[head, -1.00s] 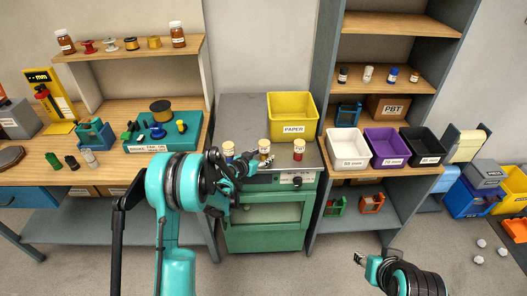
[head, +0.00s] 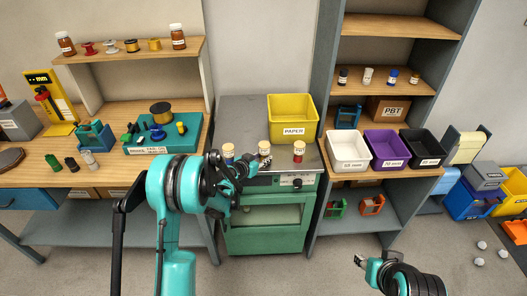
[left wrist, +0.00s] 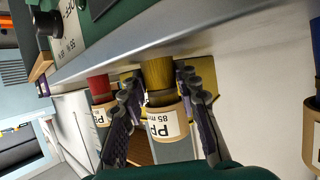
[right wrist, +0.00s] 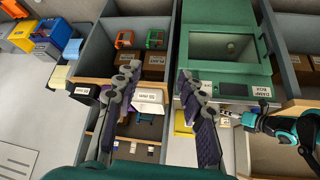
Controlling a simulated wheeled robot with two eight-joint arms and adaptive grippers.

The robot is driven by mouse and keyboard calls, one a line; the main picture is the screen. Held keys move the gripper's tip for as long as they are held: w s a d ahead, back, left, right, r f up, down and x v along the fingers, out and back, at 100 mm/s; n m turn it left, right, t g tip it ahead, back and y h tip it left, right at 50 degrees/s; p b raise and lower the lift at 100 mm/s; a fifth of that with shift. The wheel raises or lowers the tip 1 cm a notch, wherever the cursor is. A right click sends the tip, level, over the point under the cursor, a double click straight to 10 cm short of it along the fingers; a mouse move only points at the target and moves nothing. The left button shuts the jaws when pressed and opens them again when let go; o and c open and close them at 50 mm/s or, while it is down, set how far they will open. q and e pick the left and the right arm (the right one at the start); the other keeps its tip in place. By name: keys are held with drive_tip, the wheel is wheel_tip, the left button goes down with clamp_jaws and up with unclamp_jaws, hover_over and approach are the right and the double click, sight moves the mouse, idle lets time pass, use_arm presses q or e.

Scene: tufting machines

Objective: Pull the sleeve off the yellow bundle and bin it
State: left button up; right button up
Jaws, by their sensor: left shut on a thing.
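The yellow bundle (left wrist: 158,72) stands in the middle of three bundles at the front of the machine's top. Its tan paper sleeve (head: 264,147), with a white PP 85 mm label, wraps the upper end; yellow fibre shows below it. My left gripper (left wrist: 162,90) has a finger on each side of the sleeve and is shut on it. In the head view its fingers partly hide the bundle's lower part. The yellow PAPER bin (head: 293,131) stands behind, to the right. My right gripper (right wrist: 158,88) is open and empty, away from the bundles.
A blue bundle (head: 228,151) stands left of the yellow one, a red bundle (head: 299,148) right of it, both close by. White (head: 349,163), purple (head: 387,161) and black (head: 424,161) trays sit on the shelf to the right.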

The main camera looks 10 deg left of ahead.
drive_tip(key=o, duration=0.4)
drive_tip(key=shift+o, duration=0.2)
drive_tip(key=w+a+r+n+y, duration=0.1)
drive_tip(key=w+a+r, duration=0.25)
drive_tip(key=w, duration=0.35)
drive_tip(key=w+a+r+n+g, duration=0.1)
drive_tip(key=w+a+r, duration=0.2)
drive_tip(key=w+r, duration=0.3)
drive_tip(key=w+a+r+n+y, duration=0.15)
drive_tip(key=w+a+r, duration=0.25)
drive_tip(key=w, duration=0.4)
drive_tip(key=n+g+y, duration=0.1)
drive_tip(key=n+g, duration=0.2)
drive_tip(key=n, duration=0.3)
hover_over(265, 146)
drive_tip(key=f, duration=0.9)
drive_tip(key=shift+w+d+f, duration=0.15)
drive_tip(key=shift+w+f, duration=0.05)
drive_tip(key=shift+f, duration=0.2)
drive_tip(key=shift+a+f, duration=0.25)
drive_tip(key=shift+f, duration=4.45)
